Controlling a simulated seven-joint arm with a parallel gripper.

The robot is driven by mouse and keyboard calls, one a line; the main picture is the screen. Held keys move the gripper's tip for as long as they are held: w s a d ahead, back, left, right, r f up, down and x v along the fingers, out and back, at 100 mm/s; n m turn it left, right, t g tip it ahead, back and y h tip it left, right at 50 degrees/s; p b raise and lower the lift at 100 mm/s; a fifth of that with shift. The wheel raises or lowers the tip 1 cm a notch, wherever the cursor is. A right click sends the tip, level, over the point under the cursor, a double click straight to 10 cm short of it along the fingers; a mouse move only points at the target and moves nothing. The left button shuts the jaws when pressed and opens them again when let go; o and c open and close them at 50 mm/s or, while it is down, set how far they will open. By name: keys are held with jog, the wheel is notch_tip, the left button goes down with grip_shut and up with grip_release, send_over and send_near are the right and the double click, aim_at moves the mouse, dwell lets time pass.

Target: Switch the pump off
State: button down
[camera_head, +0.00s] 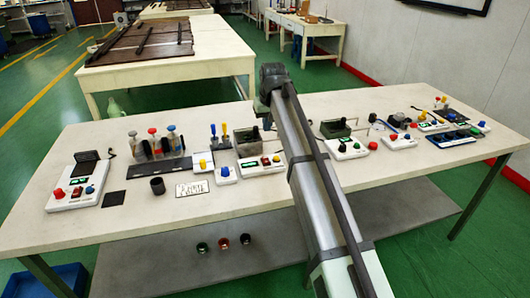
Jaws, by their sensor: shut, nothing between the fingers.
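No unit on the white bench (140,212) carries a label I can read as a pump. A control unit with a grey-green open box, a green display and red controls (261,165) stands at the middle, just left of my arm. My gripper (265,120) is at the far end of my arm, above the back of this unit. It is small and partly hidden by my arm, and looks shut and empty. I cannot tell whether it touches the unit. The switch positions are too small to read.
A white unit with a black lid (78,194) stands at the left. More units with knobs, including a white one (346,149), stand right of my arm. The bench's front strip is mostly clear.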

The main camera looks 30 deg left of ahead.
aim_at(265, 160)
dwell(0.3)
jog(key=x, duration=1.4)
jog(key=shift+s+d, duration=0.35)
jog(key=shift+w+a+f, duration=0.1)
jog(key=shift+f, duration=0.15)
jog(key=shift+s+d, duration=0.65)
